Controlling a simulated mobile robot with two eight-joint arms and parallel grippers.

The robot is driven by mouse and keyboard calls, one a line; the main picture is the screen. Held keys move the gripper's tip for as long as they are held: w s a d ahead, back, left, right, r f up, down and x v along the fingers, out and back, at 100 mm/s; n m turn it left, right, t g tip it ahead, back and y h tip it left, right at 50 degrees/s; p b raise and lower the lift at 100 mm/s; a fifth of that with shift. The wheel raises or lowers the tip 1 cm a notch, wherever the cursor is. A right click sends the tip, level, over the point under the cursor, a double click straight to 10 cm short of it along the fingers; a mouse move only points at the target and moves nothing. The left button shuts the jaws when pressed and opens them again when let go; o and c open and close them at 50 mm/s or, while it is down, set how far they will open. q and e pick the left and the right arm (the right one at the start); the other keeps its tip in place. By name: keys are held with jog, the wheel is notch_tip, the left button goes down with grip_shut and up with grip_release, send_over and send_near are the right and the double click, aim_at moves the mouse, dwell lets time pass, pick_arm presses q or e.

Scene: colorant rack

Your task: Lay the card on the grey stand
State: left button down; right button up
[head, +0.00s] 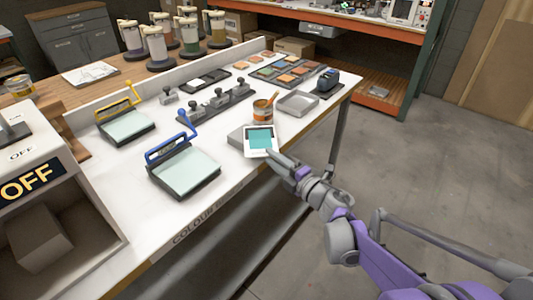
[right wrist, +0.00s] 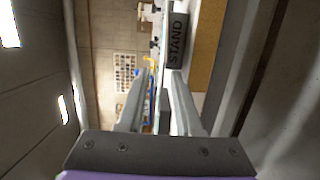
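The card (head: 261,139), white with a teal patch, lies face up over the right part of the grey stand (head: 236,137) near the table's front edge. Its near edge reaches toward my right gripper (head: 271,154). In the right wrist view, the stand's dark front reads STAND (right wrist: 177,42). The card shows edge-on as a thin pale strip (right wrist: 163,102), level with the stand's top, between the fingers of the right gripper (right wrist: 156,78). A gap shows between the card and the left-hand finger, so the gripper is open around the card's edge. My left gripper is not in view.
An open tin (head: 263,112) with a brush stands just behind the stand, and a grey tray (head: 297,104) is behind it to the right. A blue-handled press (head: 184,170) is to the left. Bare white tabletop lies between the press and the stand.

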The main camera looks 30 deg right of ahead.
jog(key=s+d+r+m+h, duration=0.25)
jog(key=s+m+h, duration=0.25)
jog(key=s+m, duration=0.25)
jog(key=s+a+f+m+g+y, duration=0.1)
jog(key=s+a+f+m+g, duration=1.1)
jog(key=s+a+f, duration=0.3)
jog(key=s+f+m, duration=0.1)
jog(key=s+f, duration=0.2)
jog(key=s, duration=0.2)
jog(key=shift+a+g+p, duration=0.3)
jog(key=shift+a+g, duration=0.1)
notch_tip(320, 180, up, 14)
jog(key=w+p, duration=0.1)
jog(key=p, duration=1.1)
jog(key=shift+w+f+t, duration=0.2)
jog(key=shift+w+t, duration=0.1)
jog(key=shift+w, duration=0.05)
